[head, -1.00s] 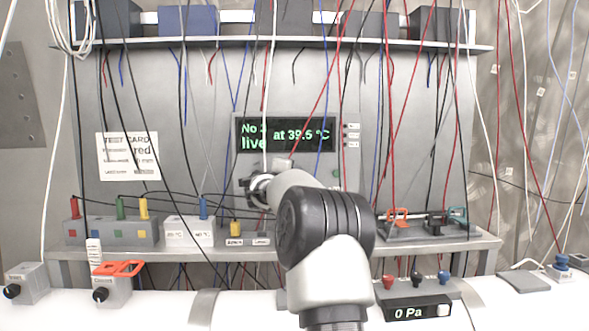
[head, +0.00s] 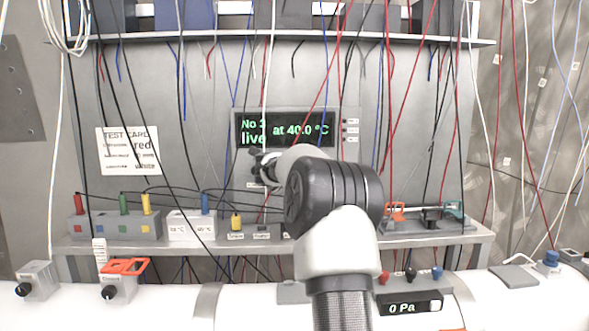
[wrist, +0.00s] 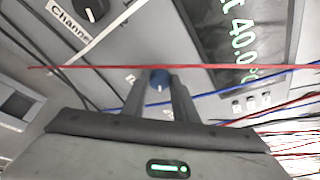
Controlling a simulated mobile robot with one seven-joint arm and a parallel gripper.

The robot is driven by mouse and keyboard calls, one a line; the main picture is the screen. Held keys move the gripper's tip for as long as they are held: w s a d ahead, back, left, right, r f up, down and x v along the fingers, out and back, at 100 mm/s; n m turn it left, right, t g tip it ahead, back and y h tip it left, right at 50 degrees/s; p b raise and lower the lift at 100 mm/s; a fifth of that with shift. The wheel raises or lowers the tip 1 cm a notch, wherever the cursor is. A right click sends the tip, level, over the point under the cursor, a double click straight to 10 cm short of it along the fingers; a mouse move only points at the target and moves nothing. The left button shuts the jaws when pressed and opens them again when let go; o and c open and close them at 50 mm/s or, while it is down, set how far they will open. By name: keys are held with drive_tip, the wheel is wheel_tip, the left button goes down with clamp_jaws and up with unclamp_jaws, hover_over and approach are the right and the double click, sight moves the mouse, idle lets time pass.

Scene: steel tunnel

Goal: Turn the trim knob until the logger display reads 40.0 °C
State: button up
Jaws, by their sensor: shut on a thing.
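The logger display (head: 285,130) is on the back panel in the head view, its green text reading "live at 40.0 °C", with wires crossing part of it. In the wrist view the display (wrist: 238,35) shows tilted, with "40.0" legible. My gripper (wrist: 160,92) is shut on the knob.
A black knob labelled Channel (wrist: 92,9) sits nearby on the panel. Red and blue wires hang across the area around my gripper. Boxes with coloured plugs (head: 112,225) stand on the shelf at left. A 0 Pa gauge (head: 408,304) is at front right.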

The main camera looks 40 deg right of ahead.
drive_tip(key=shift+r, duration=0.1)
drive_tip(key=o, duration=1.1)
drive_tip(key=shift+c, duration=0.2)
drive_tip(key=b+v, duration=0.2)
drive_tip(key=v, duration=1.5)
drive_tip(key=shift+s, duration=0.2)
drive_tip(key=shift+a, duration=0.1)
